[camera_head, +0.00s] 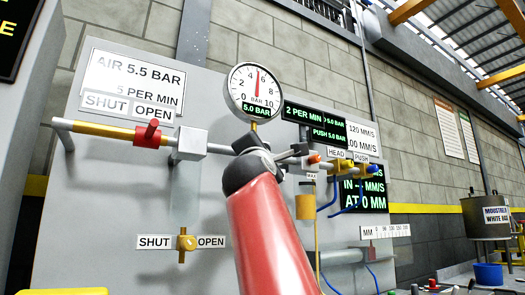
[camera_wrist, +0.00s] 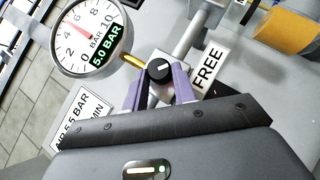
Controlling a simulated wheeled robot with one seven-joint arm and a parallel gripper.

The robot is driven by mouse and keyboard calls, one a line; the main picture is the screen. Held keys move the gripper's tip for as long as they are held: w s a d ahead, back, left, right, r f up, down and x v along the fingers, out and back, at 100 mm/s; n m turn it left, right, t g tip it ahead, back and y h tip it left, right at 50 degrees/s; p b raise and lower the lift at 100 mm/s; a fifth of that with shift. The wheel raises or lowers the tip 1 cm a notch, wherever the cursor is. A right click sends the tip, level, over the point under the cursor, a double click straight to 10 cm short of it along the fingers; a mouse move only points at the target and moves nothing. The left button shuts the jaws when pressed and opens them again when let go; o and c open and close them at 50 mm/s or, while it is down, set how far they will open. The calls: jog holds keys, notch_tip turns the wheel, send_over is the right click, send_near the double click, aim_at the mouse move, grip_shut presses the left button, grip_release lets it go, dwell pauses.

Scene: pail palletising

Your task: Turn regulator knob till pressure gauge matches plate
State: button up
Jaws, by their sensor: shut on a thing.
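The round white pressure gauge (camera_head: 255,88) is on the panel's upper middle; its red needle points near the top and its green readout says 5.0 BAR. It also shows tilted in the wrist view (camera_wrist: 80,38). The white plate (camera_head: 135,72) at upper left reads AIR 5.5 BAR; part of it shows in the wrist view (camera_wrist: 78,118). The black regulator knob (camera_wrist: 159,70) with a white mark sits between the purple fingers of my gripper (camera_wrist: 160,88), which is shut on it. In the head view my red and black arm hides the knob.
A red-handled valve (camera_head: 148,133) on the left pipe has SHUT and OPEN labels. A yellow valve (camera_head: 186,243) is below. Green displays (camera_head: 315,120) and blue hoses are right of my arm. A FREE label (camera_wrist: 208,65) is beside the knob. A drum (camera_head: 488,215) stands far right.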

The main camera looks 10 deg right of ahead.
dwell(0.3)
jog(key=o, duration=1)
jog(key=b+v, duration=0.6)
jog(key=v, duration=0.1)
jog(key=shift+s+f, duration=0.2)
jog(key=shift+s, duration=0.1)
jog(key=shift+s+a, duration=0.1)
jog(key=shift+a, duration=0.1)
